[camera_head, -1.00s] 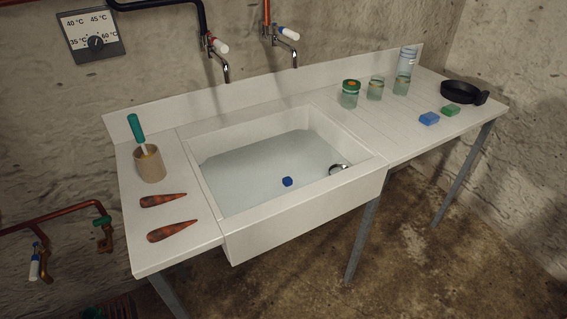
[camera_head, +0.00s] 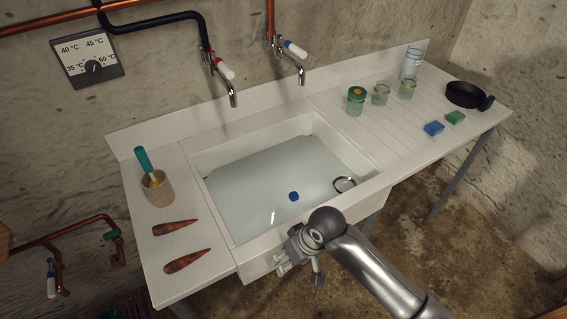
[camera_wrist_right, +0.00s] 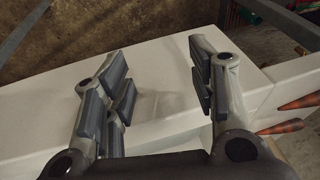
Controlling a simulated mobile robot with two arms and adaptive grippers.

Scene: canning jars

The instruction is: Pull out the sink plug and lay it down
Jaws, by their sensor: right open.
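The sink (camera_head: 258,236) holds clear water. A small dark blue piece (camera_head: 293,196), probably the plug or its knob, shows in the water near the middle. How it sits on the bottom cannot be told. A ring-shaped thing (camera_head: 344,184) with a dark and light rim is at the sink's right side. My right gripper (camera_head: 284,266) is at the sink's front edge, apart from the blue piece. In the right wrist view my right gripper (camera_wrist_right: 160,75) is open, with nothing between its fingers and a white surface beyond. My left gripper is not in view.
Two taps (camera_head: 234,97) hang above.

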